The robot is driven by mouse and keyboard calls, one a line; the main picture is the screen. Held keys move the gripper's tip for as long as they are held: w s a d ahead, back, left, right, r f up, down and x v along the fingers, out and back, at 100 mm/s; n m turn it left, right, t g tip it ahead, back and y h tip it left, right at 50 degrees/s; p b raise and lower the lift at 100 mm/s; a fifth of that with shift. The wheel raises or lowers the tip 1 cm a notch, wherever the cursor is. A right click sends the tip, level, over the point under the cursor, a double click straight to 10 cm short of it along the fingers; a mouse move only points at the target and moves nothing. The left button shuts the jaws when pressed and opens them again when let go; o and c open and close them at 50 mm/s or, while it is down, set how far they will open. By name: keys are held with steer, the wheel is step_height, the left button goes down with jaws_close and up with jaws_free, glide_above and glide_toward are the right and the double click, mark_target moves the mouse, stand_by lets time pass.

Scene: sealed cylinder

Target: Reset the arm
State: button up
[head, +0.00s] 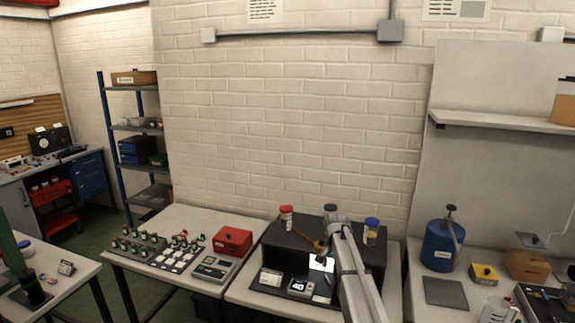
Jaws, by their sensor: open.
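My arm (358,275) rises from the bottom edge and reaches over the black bench unit (282,240). Its wrist bends down at the far end. My gripper (321,247) is small in the view, just in front of the black unit. It is open, and I see nothing held in it; its fingertips are hard to make out. The arm hides part of the unit's right side. A blue cylinder (440,248) with a dark knob and a grey lever on top stands upright on the right table, apart from my gripper.
A red-capped jar (286,216) and a blue-capped jar (371,230) stand on the black unit. A display box (299,287) sits at its front. Left, a red box (232,241) stands beside several small parts. A wall shelf (500,121) hangs above the right table.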

steer(key=s+f+n+b, duration=0.3)
steer(key=s, duration=1.3)
steer(key=s+f+n+b, duration=0.3)
steer(key=s+f+n, duration=0.1)
steer(key=s, duration=1.3)
steer(key=shift+d+b, duration=0.3)
